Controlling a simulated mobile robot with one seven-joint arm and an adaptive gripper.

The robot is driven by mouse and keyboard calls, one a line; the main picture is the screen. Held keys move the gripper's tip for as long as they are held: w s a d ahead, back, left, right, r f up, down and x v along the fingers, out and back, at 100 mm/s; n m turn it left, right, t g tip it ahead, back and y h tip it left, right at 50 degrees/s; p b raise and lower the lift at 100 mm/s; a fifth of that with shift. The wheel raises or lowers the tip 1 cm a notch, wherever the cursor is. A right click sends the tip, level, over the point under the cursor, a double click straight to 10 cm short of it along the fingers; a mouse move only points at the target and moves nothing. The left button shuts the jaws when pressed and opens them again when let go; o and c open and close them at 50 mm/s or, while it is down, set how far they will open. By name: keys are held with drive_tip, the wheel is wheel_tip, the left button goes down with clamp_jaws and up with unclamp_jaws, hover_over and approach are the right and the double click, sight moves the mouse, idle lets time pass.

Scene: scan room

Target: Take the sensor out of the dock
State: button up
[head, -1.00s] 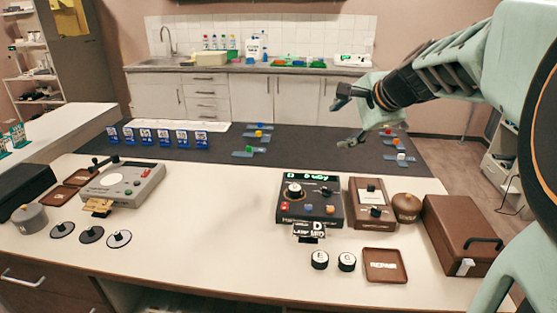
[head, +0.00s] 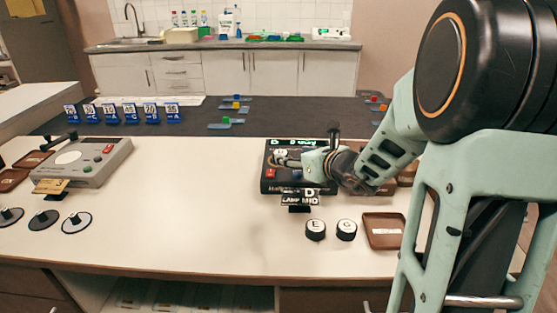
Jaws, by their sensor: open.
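The dock looks to be the dark box (head: 268,182) with a green-lit display reading "D" and a second word. A round, white-topped piece (head: 280,154), likely the sensor, sits upright in the left part of its top. My gripper (head: 287,158) is open and comes in from the right, low over the dock, with its tips at this piece. I cannot tell whether the fingers touch it or are around it. My gripper and wrist hide the right part of the dock's top.
Two round pieces marked E (head: 315,229) and G (head: 346,229) and a brown tray (head: 384,232) stand in front of the dock. A label stand (head: 299,198) is at its front edge. A grey device (head: 84,165) stands at left. The table's middle is clear.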

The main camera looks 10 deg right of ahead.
sight(281, 153)
drive_tip(key=x, duration=0.6)
drive_tip(key=b+x, duration=0.1)
drive_tip(key=x, duration=0.3)
drive_tip(key=shift+s+d+f, duration=0.1)
drive_tip(key=shift+d+f, duration=0.1)
drive_tip(key=shift+f, duration=0.05)
drive_tip(key=c, duration=1.3)
